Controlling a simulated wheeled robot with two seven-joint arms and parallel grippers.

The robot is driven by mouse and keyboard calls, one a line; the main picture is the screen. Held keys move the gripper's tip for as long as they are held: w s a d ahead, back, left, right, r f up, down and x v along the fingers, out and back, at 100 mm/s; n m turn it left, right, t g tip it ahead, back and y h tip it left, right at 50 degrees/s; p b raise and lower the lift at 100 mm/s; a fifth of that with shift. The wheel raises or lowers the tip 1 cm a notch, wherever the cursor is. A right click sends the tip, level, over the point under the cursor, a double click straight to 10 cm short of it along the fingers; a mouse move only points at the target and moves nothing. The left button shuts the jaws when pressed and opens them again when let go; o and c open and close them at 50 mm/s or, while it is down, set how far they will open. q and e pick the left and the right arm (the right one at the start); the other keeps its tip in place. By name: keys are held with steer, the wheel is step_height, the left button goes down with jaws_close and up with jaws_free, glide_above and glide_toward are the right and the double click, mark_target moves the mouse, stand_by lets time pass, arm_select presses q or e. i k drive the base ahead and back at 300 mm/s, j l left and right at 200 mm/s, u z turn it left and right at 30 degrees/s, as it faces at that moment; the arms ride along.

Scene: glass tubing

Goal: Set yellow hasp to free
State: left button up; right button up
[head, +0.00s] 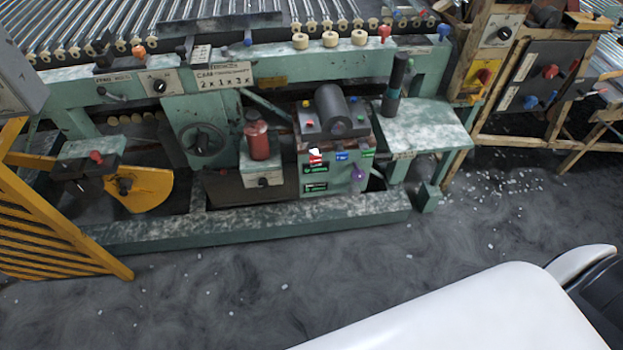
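No part is clearly marked as the yellow hasp, and I cannot tell which yellow part it is. A yellow rounded plate (146,190) with a dark knob sits low on the left of the green machine, beside a dark block with a red-tipped lever (96,157). Another yellow plate (484,76) with a red part is on the wooden-framed panel at the right. The setting of either is too small to read. Neither of my grippers is in view; only a white part of my own body fills the lower right.
The green machine (250,232) spans the back, with a red bottle (257,137), a dark cylinder (340,107) and glass tubes above. A yellow slatted barrier (45,235) stands at the left. The grey floor (250,290) in front is open, with small white bits scattered on it.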

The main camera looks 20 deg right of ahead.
mark_target(471, 99)
steer(key=z, duration=1.65)
